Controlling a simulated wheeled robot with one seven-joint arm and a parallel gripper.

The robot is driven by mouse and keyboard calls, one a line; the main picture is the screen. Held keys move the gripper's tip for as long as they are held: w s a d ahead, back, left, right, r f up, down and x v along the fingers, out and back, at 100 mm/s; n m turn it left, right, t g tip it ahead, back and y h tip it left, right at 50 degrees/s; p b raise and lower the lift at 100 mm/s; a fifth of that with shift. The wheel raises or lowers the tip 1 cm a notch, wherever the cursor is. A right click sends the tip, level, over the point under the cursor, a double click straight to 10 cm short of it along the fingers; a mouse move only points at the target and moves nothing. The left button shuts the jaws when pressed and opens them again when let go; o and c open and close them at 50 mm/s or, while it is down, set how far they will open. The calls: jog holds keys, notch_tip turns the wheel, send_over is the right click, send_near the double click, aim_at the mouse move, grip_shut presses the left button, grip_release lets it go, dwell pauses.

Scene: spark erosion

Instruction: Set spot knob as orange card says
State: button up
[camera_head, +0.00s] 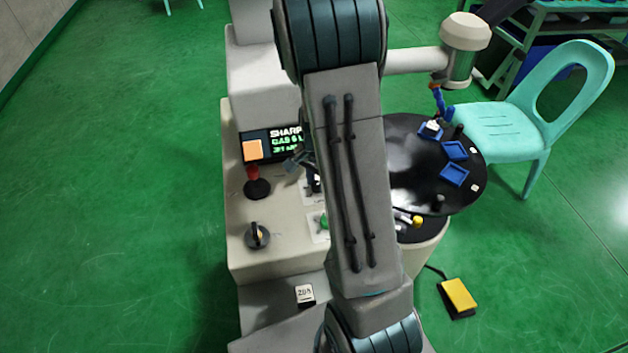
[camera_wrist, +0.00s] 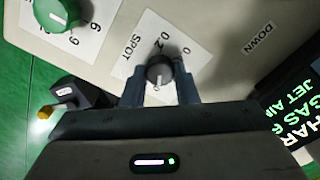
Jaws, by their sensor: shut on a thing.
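The dark spot knob (camera_wrist: 158,68) stands on a white dial plate (camera_wrist: 136,66) marked SPOT, with the figures 0 and 0.2 legible. My gripper (camera_wrist: 160,80) is shut on the knob, one finger on each side. The fingers hide part of the plate. In the head view my arm covers most of this dial, and only part of my gripper (camera_head: 303,166) shows. The orange card (camera_head: 253,150) is at the left end of the dark display; no writing on it can be read here.
A green knob (camera_wrist: 57,14) has its own numbered plate. The display (camera_head: 285,143) shows green text. A red-topped control (camera_head: 256,182) and a black knob (camera_head: 257,236) stand left of my arm. A round black table (camera_head: 410,150) with blue trays is on the right.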

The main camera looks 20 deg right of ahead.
jog(key=shift+w+a+r, duration=0.15)
jog(key=shift+w, duration=0.1)
jog(key=o, duration=1)
jog(key=shift+a, duration=0.1)
jog(key=shift+s, duration=0.1)
notch_tip(320, 180, up, 14)
jog(key=s+a+r+n+t, duration=0.1)
jog(key=s+a+r+n, duration=0.2)
jog(key=s+n, duration=0.3)
jog(key=s+a+r+n+t, duration=0.2)
jog(key=s+a+n, duration=0.4)
jog(key=s, duration=0.4)
jog(key=shift+s+a+r, duration=0.15)
jog(key=shift+a+r, duration=0.1)
jog(key=shift+r, duration=0.2)
